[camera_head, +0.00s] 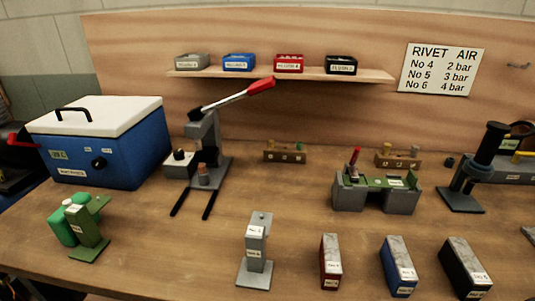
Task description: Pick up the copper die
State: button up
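A small copper-brown cylinder (203,170), which looks like the copper die, stands on a grey base of the lever press (206,135) at the middle left of the bench. The press has a long lever with a red grip raised to the upper right. A wooden rack (285,156) behind and to the right of the press holds small pieces, one of them green. A second wooden rack (398,161) farther right holds yellowish and grey pieces. Their labels are too small to read. My gripper is not in view.
A blue box with white lid (110,155) stands left of the press. A green tool (84,228) is front left. A grey stand (255,252) and red, blue and black blocks (331,262) line the front. A green-topped fixture (377,187) is at right. Bench between is clear.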

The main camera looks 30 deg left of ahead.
aim_at(202, 167)
jog(key=j+z, duration=0.2)
jog(key=j, duration=0.25)
jog(key=k+j+z, duration=0.15)
jog(key=j, duration=0.25)
jog(key=k+j+z, duration=0.2)
jog(key=j, duration=0.25)
jog(key=j+z, duration=0.15)
jog(key=j, duration=0.25)
jog(key=k+j+z, duration=0.2)
jog(key=j, duration=0.2)
jog(key=k+j, duration=0.15)
jog(key=j, duration=0.2)
jog(key=k+j, duration=0.15)
jog(key=j, duration=0.25)
